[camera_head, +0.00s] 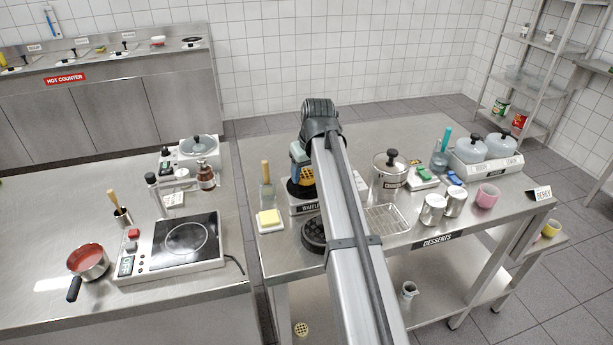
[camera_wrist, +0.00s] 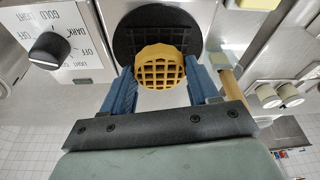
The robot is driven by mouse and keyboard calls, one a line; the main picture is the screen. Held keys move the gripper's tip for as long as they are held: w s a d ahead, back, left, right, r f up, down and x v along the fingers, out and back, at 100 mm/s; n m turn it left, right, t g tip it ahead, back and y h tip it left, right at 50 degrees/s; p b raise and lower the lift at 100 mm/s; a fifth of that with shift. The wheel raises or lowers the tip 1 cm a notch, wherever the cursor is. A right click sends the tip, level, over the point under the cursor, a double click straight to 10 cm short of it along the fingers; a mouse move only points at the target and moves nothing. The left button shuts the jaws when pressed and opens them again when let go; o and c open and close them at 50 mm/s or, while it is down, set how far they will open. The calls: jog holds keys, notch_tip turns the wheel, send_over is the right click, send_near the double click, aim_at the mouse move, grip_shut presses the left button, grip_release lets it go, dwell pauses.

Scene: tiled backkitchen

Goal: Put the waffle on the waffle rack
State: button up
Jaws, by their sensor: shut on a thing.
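The golden round waffle (camera_wrist: 160,68) is between the blue fingers of my gripper (camera_wrist: 160,84) in the wrist view, and the gripper is shut on it. In the head view, the waffle (camera_head: 308,178) shows only in part beside my arm, above the waffle maker (camera_head: 303,208). A dark round plate of the waffle maker (camera_wrist: 150,20) lies behind the waffle in the wrist view. The waffle rack (camera_head: 386,219) is a bare wire rack on the desserts table, right of my arm. My arm hides part of the waffle maker.
A lidded pot (camera_head: 390,180) stands behind the rack, and two metal cans (camera_head: 433,209) stand to its right. A dark gridded round plate (camera_head: 313,236) lies left of my arm. A yellow block on a dish (camera_head: 269,218) sits further left. A small waffle-like disc (camera_head: 301,328) lies lower down.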

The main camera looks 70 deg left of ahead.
notch_tip(320, 180, up, 8)
jog(key=shift+w+f, duration=0.1)
jog(key=shift+w, duration=0.05)
jog(key=w, duration=0.3)
jog(key=m+t, duration=0.1)
jog(key=m, duration=0.3)
send_over(380, 218)
jog(key=d, duration=0.1)
jog(key=shift+f, duration=1.7)
jog(key=shift+s+f, duration=0.1)
jog(key=shift+f, duration=4.45)
jog(key=shift+f, duration=0.1)
